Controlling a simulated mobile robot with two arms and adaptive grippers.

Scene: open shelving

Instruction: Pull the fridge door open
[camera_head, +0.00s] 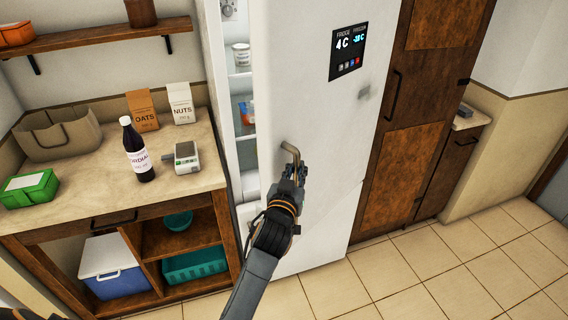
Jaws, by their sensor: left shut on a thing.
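The white fridge door (310,105) stands partly open. Past its left edge, a strip of the fridge interior (241,100) shows, with shelves and a few items. A bronze-coloured bent door handle (290,148) sits on the door's left part. My left gripper (294,170) is shut on the handle, and its fingers hide the handle's lower part. My left arm reaches up to it from the bottom of the view. My right gripper is not in view.
A counter (205,179) left of the fridge holds a dark bottle (136,152), a scale (187,157), food bags and a green box (29,188). A tall wooden cabinet (420,110) stands to the right. The tiled floor (400,275) is clear at the lower right.

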